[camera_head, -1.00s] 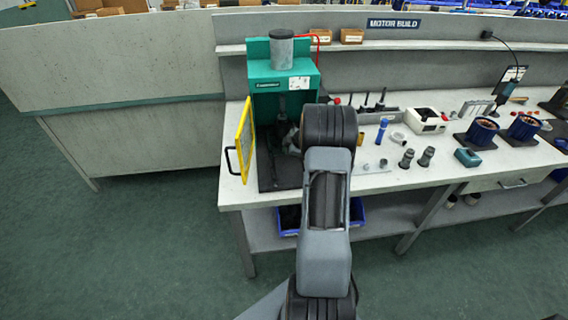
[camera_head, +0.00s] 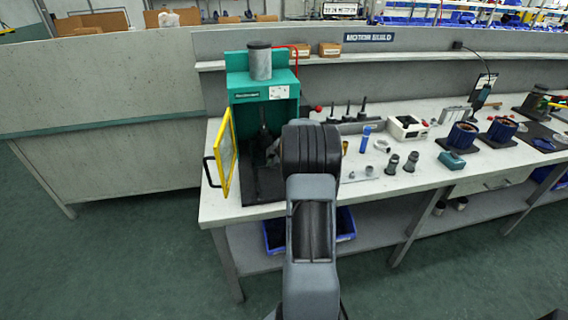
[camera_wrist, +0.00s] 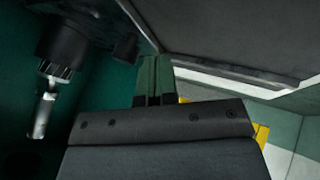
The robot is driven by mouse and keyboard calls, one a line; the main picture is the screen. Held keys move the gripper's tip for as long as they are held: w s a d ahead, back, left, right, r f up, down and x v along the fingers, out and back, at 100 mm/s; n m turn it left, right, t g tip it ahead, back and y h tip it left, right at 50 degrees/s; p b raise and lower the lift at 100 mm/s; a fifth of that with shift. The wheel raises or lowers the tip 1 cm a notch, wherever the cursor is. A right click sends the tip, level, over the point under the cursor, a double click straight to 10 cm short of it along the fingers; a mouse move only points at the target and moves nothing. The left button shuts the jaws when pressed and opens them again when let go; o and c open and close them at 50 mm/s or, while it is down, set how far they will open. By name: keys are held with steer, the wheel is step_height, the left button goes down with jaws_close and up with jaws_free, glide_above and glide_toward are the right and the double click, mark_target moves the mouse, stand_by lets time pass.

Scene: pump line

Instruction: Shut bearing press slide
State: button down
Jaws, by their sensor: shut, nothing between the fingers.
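The green bearing press (camera_head: 237,84) stands at the left end of the bench with a grey cylinder (camera_head: 260,62) on top. A yellow-framed clear panel (camera_head: 225,152) with a black handle stands swung out at its left front. A dark plate (camera_head: 255,187) extends from the press bay towards the bench's front; I cannot tell whether it is the slide. My gripper reaches into the bay, mostly hidden by my arm in the head view. In the wrist view my gripper (camera_wrist: 154,80) is shut and empty. A dark spindle with a metal tip (camera_wrist: 44,108) hangs at its left.
A grey panel (camera_wrist: 220,35) is close at upper right in the wrist view. Right of my arm are a blue bottle (camera_head: 365,138), two dark fittings (camera_head: 402,163) and a white box (camera_head: 407,128). A blue bin (camera_head: 345,224) sits on the lower shelf. Floor in front is clear.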

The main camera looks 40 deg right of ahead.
steer(key=shift+s+a+f+b, duration=0.45)
steer(key=shift+s+a+b, duration=0.1)
steer(key=shift+s+b, duration=0.15)
steer(key=a+v, duration=0.1)
steer(key=v, duration=0.9)
steer(key=shift+d+r, duration=0.35)
steer(key=shift+d, duration=0.15)
steer(key=s+a+f+m+g+p, duration=0.1)
steer(key=s+a+m+g, duration=0.15)
steer(key=a+m, duration=0.35)
steer(key=s+a+f+m+g+p, duration=0.1)
steer(key=s+a+m+g+p, duration=0.1)
steer(key=s+a+m, duration=0.35)
steer(key=s+a+r+p, duration=0.2)
steer(key=s+a+r, duration=0.1)
steer(key=a, duration=0.7)
steer(key=s+a+r+h+p, duration=0.1)
steer(key=s+a+r+p, duration=0.2)
steer(key=a+r, duration=0.3)
steer(key=s+a+n, duration=0.1)
steer(key=a, duration=0.3)
steer(key=shift+s+a+r+t+p, duration=0.15)
steer(key=shift+s+r+t+p, duration=0.05)
steer(key=shift+s+t+p, duration=0.15)
